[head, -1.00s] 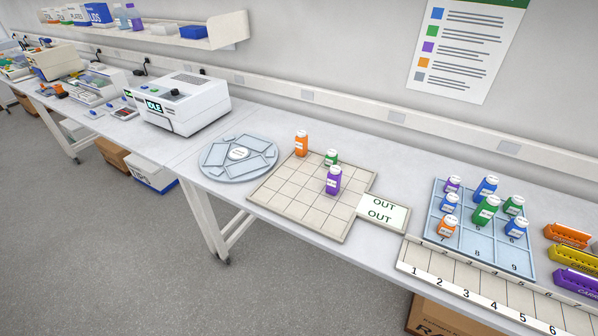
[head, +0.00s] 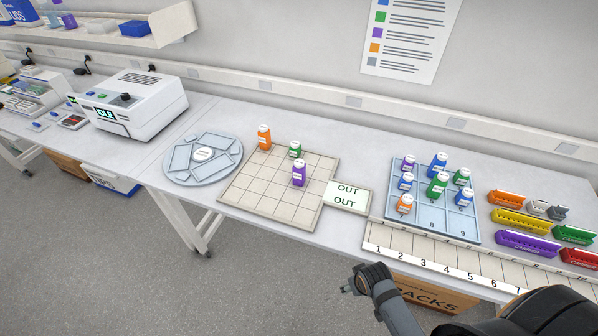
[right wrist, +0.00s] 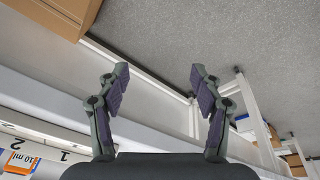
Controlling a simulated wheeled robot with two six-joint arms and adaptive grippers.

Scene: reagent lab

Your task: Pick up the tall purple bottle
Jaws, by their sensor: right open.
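The tall purple bottle (head: 299,173), with a white cap and label, stands upright on the beige gridded board (head: 266,201). A smaller purple bottle (head: 408,163) stands in the blue rack at the right. My right gripper (right wrist: 158,70) is open and empty in the right wrist view, with its fingers spread above the floor beside the bench edge. In the head view my right arm comes in at the lower right, in front of the bench and apart from the tall purple bottle. My left gripper is not in view.
An orange bottle (head: 264,137) and a green bottle (head: 295,149) stand behind the tall purple bottle. The OUT plate (head: 347,196) lies to its right. Several bottles stand in the blue rack (head: 456,228), behind a numbered strip (head: 417,257). A round plate (head: 176,174) lies left.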

